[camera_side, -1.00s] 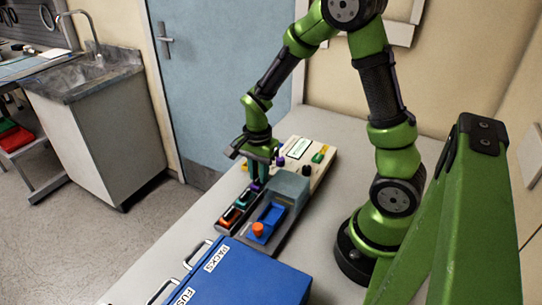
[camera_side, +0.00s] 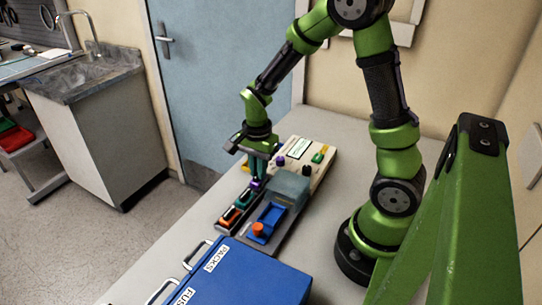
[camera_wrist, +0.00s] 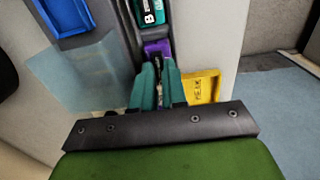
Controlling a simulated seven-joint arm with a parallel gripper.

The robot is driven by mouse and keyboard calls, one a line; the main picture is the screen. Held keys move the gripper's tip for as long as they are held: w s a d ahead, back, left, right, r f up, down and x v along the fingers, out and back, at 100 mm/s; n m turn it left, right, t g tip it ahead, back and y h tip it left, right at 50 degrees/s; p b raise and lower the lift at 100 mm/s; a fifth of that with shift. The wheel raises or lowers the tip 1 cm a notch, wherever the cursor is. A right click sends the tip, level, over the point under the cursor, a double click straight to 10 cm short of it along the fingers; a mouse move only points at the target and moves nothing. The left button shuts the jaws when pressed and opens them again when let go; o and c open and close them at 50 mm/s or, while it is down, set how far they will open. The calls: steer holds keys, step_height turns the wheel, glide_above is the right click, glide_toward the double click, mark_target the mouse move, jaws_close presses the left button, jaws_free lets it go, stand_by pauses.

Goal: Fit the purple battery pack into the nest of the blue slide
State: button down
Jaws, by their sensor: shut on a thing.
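My gripper (camera_side: 258,178) reaches down over the rack (camera_side: 226,226), its teal fingers shut on the purple battery pack (camera_side: 256,185). The pack also shows in the wrist view (camera_wrist: 158,48), with its lower part hidden between the fingers (camera_wrist: 158,75). I cannot tell whether it is clear of the rack. The blue slide (camera_side: 267,219) with an orange knob (camera_side: 258,229) lies to the right of the rack, partly beside a grey translucent cover (camera_side: 289,187). The slide shows at the top left of the wrist view (camera_wrist: 66,14). Its nest is not clearly seen.
Orange (camera_side: 229,216) and green (camera_side: 244,198) packs sit in the rack. A cream pump unit (camera_side: 300,160) with knobs stands behind. A blue case (camera_side: 250,275) is in front. Table space is free toward my base.

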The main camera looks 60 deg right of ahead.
steer(key=shift+r, duration=2.4)
steer(key=s+a+r+g, duration=0.1)
steer(key=s+a+r, duration=0.2)
steer(key=s+a, duration=0.55)
steer(key=shift+g, duration=0.3)
steer(key=shift+w+a+f, duration=0.1)
steer(key=shift+w+f, duration=0.05)
steer(key=shift+f, duration=1.1)
steer(key=shift+w+f, duration=0.1)
steer(key=shift+f, duration=1.15)
steer(key=shift+f, duration=1)
steer(key=c, duration=1.5)
jaws_free()
